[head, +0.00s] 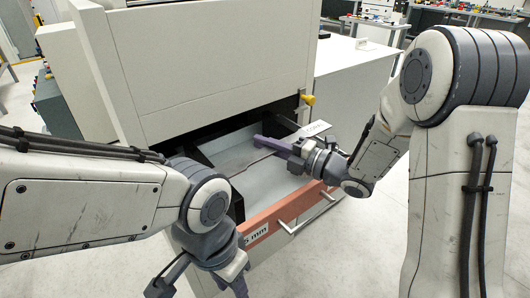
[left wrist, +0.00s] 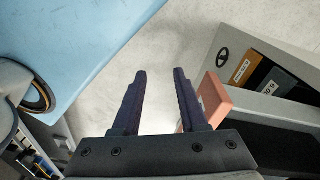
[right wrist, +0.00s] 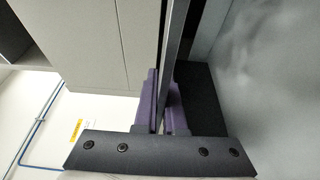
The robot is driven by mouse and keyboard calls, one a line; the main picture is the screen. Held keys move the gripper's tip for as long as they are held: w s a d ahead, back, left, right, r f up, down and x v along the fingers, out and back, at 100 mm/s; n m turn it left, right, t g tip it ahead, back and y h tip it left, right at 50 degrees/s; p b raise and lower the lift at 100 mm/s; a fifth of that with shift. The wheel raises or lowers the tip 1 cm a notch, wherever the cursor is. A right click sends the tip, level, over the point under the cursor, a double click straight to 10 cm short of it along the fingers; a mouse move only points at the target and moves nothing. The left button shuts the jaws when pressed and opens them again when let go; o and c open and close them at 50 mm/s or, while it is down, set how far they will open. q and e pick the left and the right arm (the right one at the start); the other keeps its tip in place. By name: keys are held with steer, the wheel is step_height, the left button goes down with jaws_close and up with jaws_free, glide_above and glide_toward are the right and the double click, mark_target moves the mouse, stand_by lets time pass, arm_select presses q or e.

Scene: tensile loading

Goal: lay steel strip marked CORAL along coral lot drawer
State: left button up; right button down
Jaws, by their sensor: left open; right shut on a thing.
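The coral lot drawer (head: 272,222) is pulled out of the cabinet, with a coral front, a bar handle and a label ending in "mm". Its pale inside lies open. My right gripper (head: 272,147) is over the drawer, shut on the thin steel strip (head: 246,168). A white tag with upside-down lettering (head: 314,129) lies in line with the strip. In the right wrist view the strip (right wrist: 176,45) passes between the fingers (right wrist: 165,100). My left gripper (head: 200,287) is open and empty in front of the drawer; its fingers (left wrist: 160,75) are apart beside the coral front's end (left wrist: 214,98).
The pale cabinet body (head: 215,75) rises behind the drawer, with a yellow knob (head: 307,99) at its lower right. An orange label (left wrist: 243,68) and a dark label (left wrist: 272,86) show beside the drawer in the left wrist view. Floor (head: 350,262) is clear in front.

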step_height(320, 180, down, 2)
steer(key=shift+f, duration=0.1)
steer(key=shift+f+b, duration=0.5)
steer(key=shift+b, duration=0.3)
steer(key=shift+f, duration=0.2)
